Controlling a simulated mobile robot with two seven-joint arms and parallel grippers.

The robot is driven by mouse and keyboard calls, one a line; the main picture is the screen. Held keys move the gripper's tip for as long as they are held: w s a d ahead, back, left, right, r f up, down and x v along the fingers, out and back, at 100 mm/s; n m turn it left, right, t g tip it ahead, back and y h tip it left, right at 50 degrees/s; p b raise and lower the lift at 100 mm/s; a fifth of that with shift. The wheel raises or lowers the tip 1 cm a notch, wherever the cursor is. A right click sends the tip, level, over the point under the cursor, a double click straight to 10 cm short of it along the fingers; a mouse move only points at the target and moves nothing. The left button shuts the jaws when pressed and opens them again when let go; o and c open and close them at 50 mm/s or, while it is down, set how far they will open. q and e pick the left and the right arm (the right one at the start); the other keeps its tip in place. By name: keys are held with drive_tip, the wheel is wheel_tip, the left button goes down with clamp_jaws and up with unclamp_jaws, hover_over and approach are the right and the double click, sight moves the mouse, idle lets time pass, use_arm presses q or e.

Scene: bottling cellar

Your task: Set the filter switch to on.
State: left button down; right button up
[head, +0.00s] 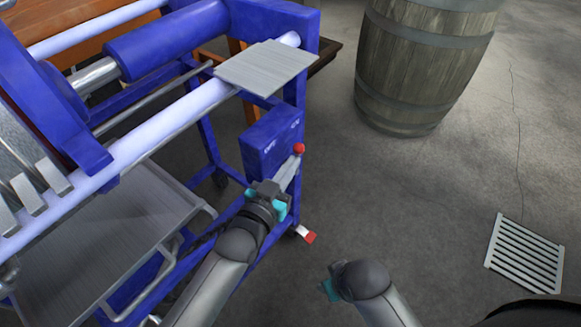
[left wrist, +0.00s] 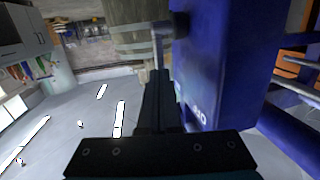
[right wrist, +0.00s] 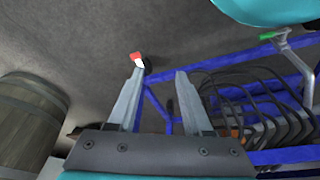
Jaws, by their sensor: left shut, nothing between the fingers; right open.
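The blue switch box (head: 268,143) is on the end of the blue filter frame, with small white labels too small to read surely. Its lever has a red knob (head: 299,148) at the box's right edge. My left gripper (head: 292,166) is shut and empty, its fingertips close to the knob. In the left wrist view the grey lever (left wrist: 158,45) comes out of the box (left wrist: 215,60) and bends down to the shut fingers (left wrist: 159,75). Fingers hide its end, so I cannot tell whether they touch. My right gripper (right wrist: 160,72) is open and empty, lower right of the box.
A red-and-white handle (head: 307,235) sticks out low on the frame; it also shows near the right fingers in the right wrist view (right wrist: 137,60). A wooden barrel (head: 420,70) stands behind. A floor grate (head: 525,253) lies at right. The floor between is clear.

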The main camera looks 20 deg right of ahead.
sight(300, 153)
use_arm(q)
drive_tip(key=shift+d, duration=0.1)
use_arm(e)
drive_tip(key=shift+r, duration=0.15)
idle(0.3)
